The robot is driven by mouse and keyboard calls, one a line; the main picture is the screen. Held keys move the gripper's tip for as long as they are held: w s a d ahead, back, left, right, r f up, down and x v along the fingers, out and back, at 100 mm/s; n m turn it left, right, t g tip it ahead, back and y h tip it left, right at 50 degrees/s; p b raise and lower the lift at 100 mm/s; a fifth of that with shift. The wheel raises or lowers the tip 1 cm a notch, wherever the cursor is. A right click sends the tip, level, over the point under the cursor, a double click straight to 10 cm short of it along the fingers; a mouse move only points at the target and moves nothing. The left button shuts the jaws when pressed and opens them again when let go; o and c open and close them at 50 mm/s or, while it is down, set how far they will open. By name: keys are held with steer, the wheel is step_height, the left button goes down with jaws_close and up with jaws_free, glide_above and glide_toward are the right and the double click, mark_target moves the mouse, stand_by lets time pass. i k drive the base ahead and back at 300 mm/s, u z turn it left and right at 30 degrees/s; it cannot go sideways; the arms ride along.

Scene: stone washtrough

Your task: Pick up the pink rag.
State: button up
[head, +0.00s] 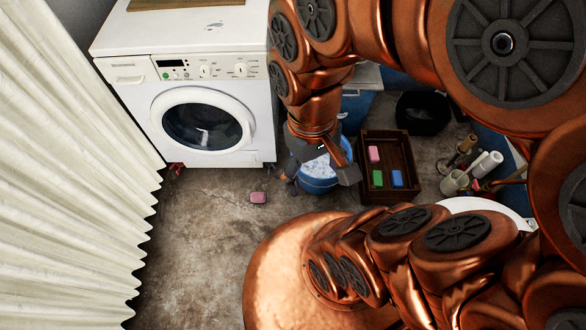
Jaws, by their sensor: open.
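A small pink item (258,197) lies alone on the floor in front of the washing machine. It looks like a small block or folded rag, too small to tell which. A second pink item (374,154) lies in the dark wooden crate (369,141) to the right, near a green and a blue one. My gripper (319,183) is open, with its fingers spread, over the blue bucket (344,156) in the picture. It is to the right of the pink item on the floor and left of the crate. It partly hides the bucket.
A white washing machine (205,125) stands at the back left. A pale curtain (65,190) hangs along the left. A black tub (422,112) and several bottles or tubes (470,165) stand to the right of the crate. The floor around the lone pink item is clear.

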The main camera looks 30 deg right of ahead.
mark_target(255, 197)
steer(key=z, duration=0.4)
steer(key=k, duration=1)
steer(key=u, duration=0.8)
steer(key=i, duration=1.05)
steer(key=u, duration=0.45)
